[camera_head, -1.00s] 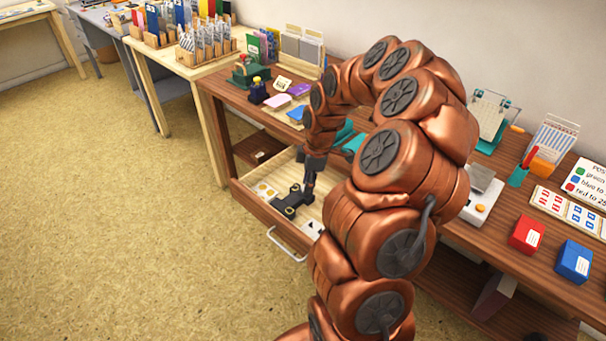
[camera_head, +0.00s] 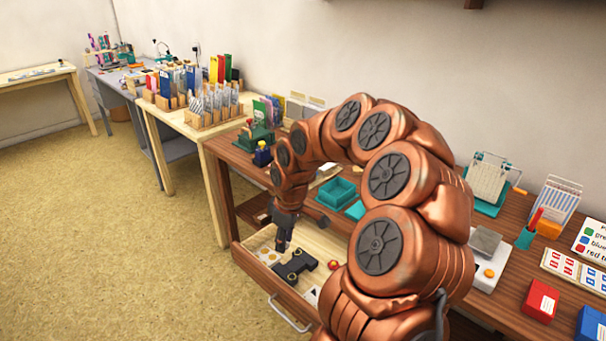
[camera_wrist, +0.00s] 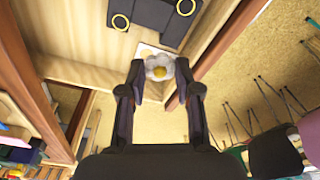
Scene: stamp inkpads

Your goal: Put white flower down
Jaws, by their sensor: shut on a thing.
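The white flower (camera_wrist: 160,68), with a yellow centre, is between the fingertips of my gripper (camera_wrist: 160,78) in the wrist view. The fingers are shut on it. Behind it are the drawer's corner and part of a pale card; I cannot tell whether the flower touches them. In the head view my gripper (camera_head: 283,247) points down into the open drawer (camera_head: 318,244), near its left end. The flower cannot be made out there.
A black holder (camera_head: 295,266) lies in the drawer beside my gripper, with a pale card (camera_head: 265,256) to its left. A small red round thing (camera_head: 333,265) lies to its right. A teal tray (camera_head: 337,192) stands on the desk above.

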